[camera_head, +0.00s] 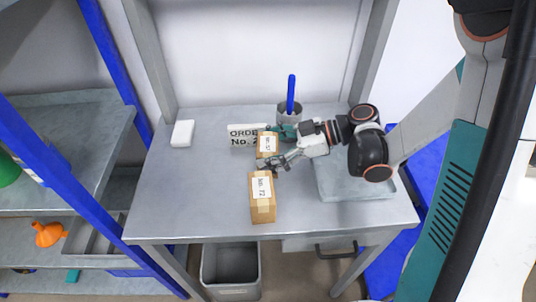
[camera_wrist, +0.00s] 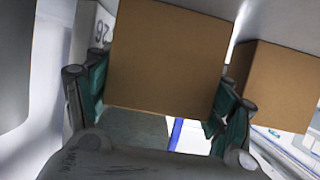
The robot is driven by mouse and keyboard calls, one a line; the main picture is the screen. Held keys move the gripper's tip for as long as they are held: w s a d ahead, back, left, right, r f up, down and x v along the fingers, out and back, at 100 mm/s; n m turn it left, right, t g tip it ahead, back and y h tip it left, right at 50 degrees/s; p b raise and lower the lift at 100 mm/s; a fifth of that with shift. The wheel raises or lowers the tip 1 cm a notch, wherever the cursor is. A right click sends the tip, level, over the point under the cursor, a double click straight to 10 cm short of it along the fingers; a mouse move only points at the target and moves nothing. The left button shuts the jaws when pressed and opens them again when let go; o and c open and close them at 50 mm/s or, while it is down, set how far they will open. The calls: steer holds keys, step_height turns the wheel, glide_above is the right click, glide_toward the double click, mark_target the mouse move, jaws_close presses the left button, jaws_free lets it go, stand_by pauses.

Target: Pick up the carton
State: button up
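Two brown cartons with white labels are on the grey worktable. The rear carton (camera_head: 266,151) is between the two fingers of my gripper (camera_head: 276,147), in front of the order sign. In the wrist view this carton (camera_wrist: 165,55) fills the gap between the teal finger pads of my gripper (camera_wrist: 158,105). The pads lie along its two sides, and I cannot tell whether they press on it. I cannot tell whether it is off the table. The front carton (camera_head: 262,214) stands upright nearer the table's front edge. It also shows at right in the wrist view (camera_wrist: 275,80).
A white order sign (camera_head: 241,136) stands behind and left of the rear carton. A grey cup (camera_head: 286,112) with a blue handle is behind my gripper. A grey tray (camera_head: 355,188) lies at right, a white block (camera_head: 182,133) at left.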

stand_by(0.3)
step_height(320, 180, up, 20)
steer(key=p, duration=0.7)
steer(key=shift+p, duration=0.35)
